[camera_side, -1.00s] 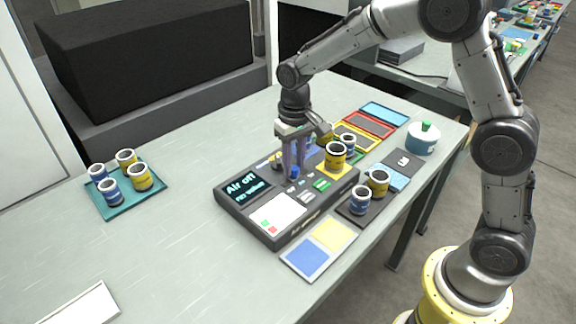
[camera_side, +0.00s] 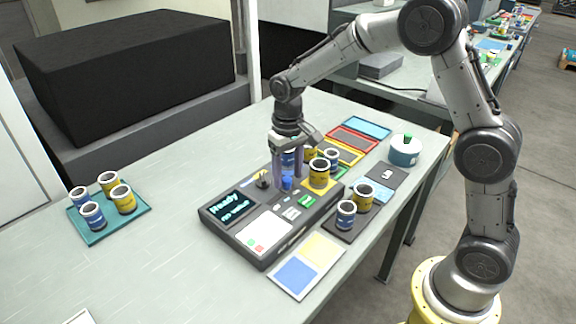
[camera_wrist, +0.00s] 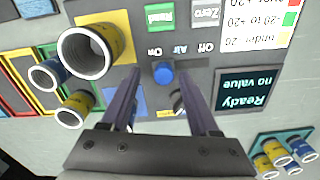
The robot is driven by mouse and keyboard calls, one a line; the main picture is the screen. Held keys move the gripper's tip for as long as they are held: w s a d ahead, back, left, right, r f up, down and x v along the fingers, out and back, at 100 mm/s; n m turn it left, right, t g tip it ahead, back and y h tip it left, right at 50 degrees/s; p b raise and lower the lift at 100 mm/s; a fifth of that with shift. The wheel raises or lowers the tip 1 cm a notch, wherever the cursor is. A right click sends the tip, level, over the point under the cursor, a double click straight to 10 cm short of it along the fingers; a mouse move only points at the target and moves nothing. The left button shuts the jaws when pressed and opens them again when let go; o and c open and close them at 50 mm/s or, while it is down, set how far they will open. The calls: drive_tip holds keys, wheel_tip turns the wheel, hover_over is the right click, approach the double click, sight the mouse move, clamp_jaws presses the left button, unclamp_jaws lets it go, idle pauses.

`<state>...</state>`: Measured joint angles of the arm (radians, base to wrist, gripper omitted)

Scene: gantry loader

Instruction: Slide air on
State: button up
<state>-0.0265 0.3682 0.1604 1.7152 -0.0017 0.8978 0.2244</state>
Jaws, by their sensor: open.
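The grey console (camera_side: 262,255) lies on the table, and its display (camera_side: 230,207) reads "Ready" with "no value" below. The blue air slider knob (camera_wrist: 163,73) stands on the panel below the words "On", "Air" and "Off" in the upside-down wrist view. The knob is at the "On" end; it also shows in the side view (camera_side: 287,183). My gripper (camera_side: 288,187) is open and points down over the console, with one finger on each side of the knob. I cannot tell whether either finger touches it.
A yellow cup (camera_side: 319,174) stands on the console close to my gripper, with more blue and yellow cups beside it. A teal tray (camera_side: 98,238) with several cups is at the left. A teal pot (camera_side: 404,152) stands at the far right. The table's front left is mostly clear.

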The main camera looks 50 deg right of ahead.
sight(288, 178)
wheel_tip(288, 178, up, 14)
idle(0.5)
drive_tip(key=s+r+t, duration=0.2)
drive_tip(key=s+r, duration=0.2)
drive_tip(key=s, duration=0.3)
drive_tip(key=s+r+t, duration=0.1)
drive_tip(key=s+r, duration=0.4)
drive_tip(key=s, duration=0.2)
drive_tip(key=s+d+f+n+t, duration=0.1)
drive_tip(key=s+f+n+t, duration=0.1)
drive_tip(key=s+f, duration=0.7)
drive_tip(key=s, duration=0.3)
drive_tip(key=shift+s+f+t, duration=0.25)
drive_tip(key=shift+f+t, duration=0.05)
drive_tip(key=shift+f, duration=0.05)
